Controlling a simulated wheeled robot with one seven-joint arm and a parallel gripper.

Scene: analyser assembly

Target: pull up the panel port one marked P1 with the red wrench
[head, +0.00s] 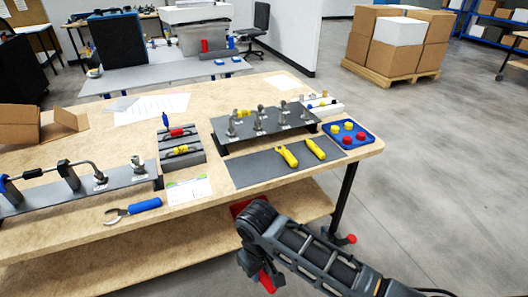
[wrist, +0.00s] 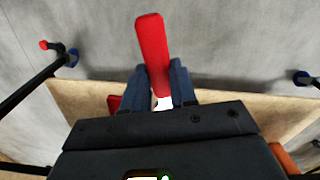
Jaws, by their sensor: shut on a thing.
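My gripper (wrist: 158,82) is shut on the red wrench, whose red handle (wrist: 152,50) sticks out past the dark blue fingers in the wrist view. The wrench's jaw end is mostly hidden by the gripper. In the head view my gripper hangs low in front of the table, with red (head: 267,281) showing at its lower end. A dark raised panel (head: 262,137) with several metal ports stands on the table at the back right, well apart from my gripper. Its small white labels are too small to read, so I cannot tell which port is P1.
Yellow-handled tools lie on a grey mat (head: 240,174), beside a blue tray (head: 367,139) of red and yellow caps. The table edge and lower shelf (head: 150,263) are near my arm.

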